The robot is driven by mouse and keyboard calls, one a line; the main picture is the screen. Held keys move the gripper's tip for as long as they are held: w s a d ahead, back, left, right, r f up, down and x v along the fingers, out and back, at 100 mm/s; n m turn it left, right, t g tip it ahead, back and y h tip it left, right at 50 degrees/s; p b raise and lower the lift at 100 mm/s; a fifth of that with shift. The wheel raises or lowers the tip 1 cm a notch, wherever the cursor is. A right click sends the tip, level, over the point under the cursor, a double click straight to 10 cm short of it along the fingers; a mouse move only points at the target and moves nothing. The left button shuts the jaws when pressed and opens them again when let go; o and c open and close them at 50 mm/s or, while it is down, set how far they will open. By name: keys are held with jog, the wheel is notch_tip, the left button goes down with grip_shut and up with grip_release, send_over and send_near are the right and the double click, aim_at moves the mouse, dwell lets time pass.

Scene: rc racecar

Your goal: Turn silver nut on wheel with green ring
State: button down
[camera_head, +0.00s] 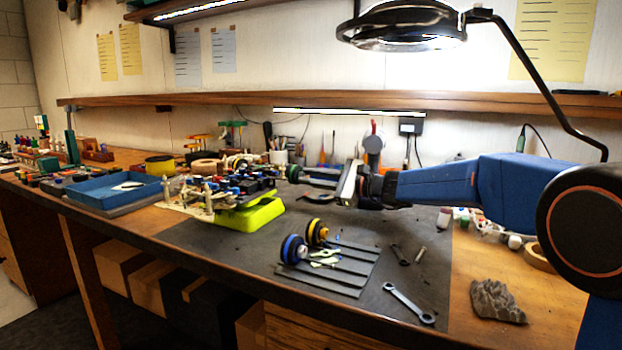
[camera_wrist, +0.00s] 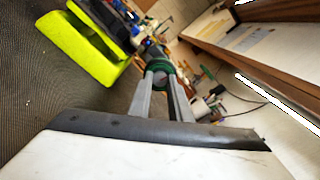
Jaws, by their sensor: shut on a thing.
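The wheel with the green ring (camera_wrist: 161,66) is at the car's side, in the middle of the wrist view. The silver nut (camera_wrist: 160,78) is at its centre, between my fingertips. My gripper (camera_wrist: 160,86) is shut on the nut, with one finger at each side. In the head view my gripper (camera_head: 303,174) reaches left to the dark wheel (camera_head: 294,173) at the car's right end. The nut is too small to make out there. The car (camera_head: 228,190) sits on a yellow-green stand (camera_head: 248,214), which also shows in the wrist view (camera_wrist: 85,42).
A blue-ringed wheel (camera_head: 293,249) and a yellow-ringed wheel (camera_head: 316,232) stand on a grey slatted rack (camera_head: 345,268). Wrenches (camera_head: 408,303) lie to its right, near a grey stone-like piece (camera_head: 497,301). A blue tray (camera_head: 112,194) is at left. A lamp (camera_head: 402,25) hangs above.

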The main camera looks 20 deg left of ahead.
jog(key=m, duration=0.4)
jog(key=shift+m, duration=2.2)
jog(key=c, duration=1.6)
grip_release()
jog(key=shift+d, duration=0.15)
jog(key=d, duration=0.5)
jog(key=s+d, duration=0.1)
jog(key=d, duration=1.1)
jog(key=shift+s, duration=0.2)
jog(key=shift+d, duration=0.1)
